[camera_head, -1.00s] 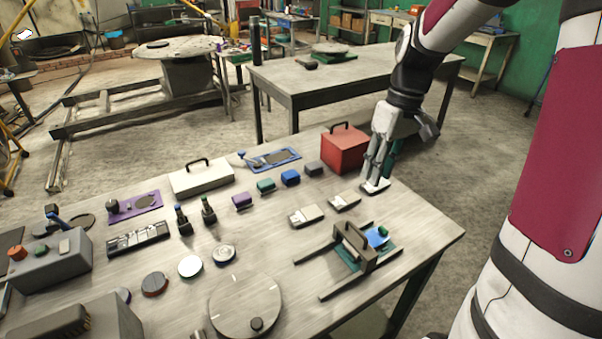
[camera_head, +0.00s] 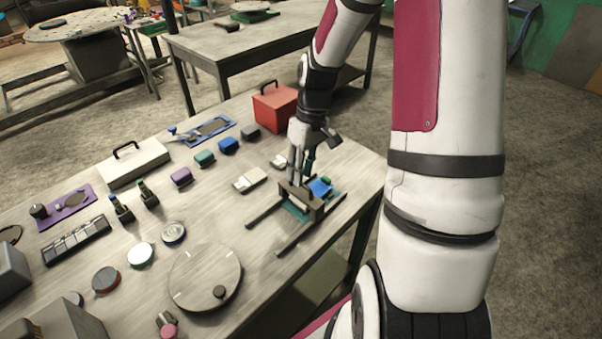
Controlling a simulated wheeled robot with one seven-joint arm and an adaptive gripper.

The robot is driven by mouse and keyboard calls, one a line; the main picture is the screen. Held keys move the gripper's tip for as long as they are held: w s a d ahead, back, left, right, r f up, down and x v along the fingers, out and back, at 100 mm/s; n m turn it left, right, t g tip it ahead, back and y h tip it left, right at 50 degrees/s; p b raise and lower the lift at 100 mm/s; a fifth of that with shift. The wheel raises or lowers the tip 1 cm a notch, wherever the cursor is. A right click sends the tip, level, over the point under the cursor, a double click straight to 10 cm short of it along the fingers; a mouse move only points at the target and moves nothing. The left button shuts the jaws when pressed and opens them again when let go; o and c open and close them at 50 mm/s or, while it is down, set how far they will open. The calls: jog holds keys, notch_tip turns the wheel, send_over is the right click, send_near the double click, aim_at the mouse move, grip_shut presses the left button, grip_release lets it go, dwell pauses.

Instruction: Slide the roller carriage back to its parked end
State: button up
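The roller carriage (camera_head: 302,195) is a grey-brown bridge with a pale roller beneath it. It straddles two dark rails (camera_head: 309,227) on the right part of the workbench (camera_head: 215,213), and sits toward their far end. The near stretch of both rails is bare. A teal sheet (camera_head: 294,211) lies between the rails under the carriage, and a blue piece (camera_head: 320,187) with a green part is just behind it. My gripper (camera_head: 296,179) points down at the far-left side of the carriage. Its fingertips overlap the carriage's back edge in the picture; I cannot tell contact or finger gap.
Two small pale blocks (camera_head: 250,180) lie left of the rails. A red toolbox (camera_head: 275,107) stands behind my gripper. A round disc with a knob (camera_head: 205,276) lies at the front. Bare tabletop lies between the disc and the rails.

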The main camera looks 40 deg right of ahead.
jog(key=shift+s+a+f, duration=0.1)
jog(key=shift+a+f, duration=0.05)
jog(key=shift+f, duration=0.5)
grip_shut()
jog(key=s+a+p, duration=0.2)
jog(key=a, duration=0.8)
jog(key=shift+a, duration=0.35)
grip_release()
jog(key=shift+a, duration=0.1)
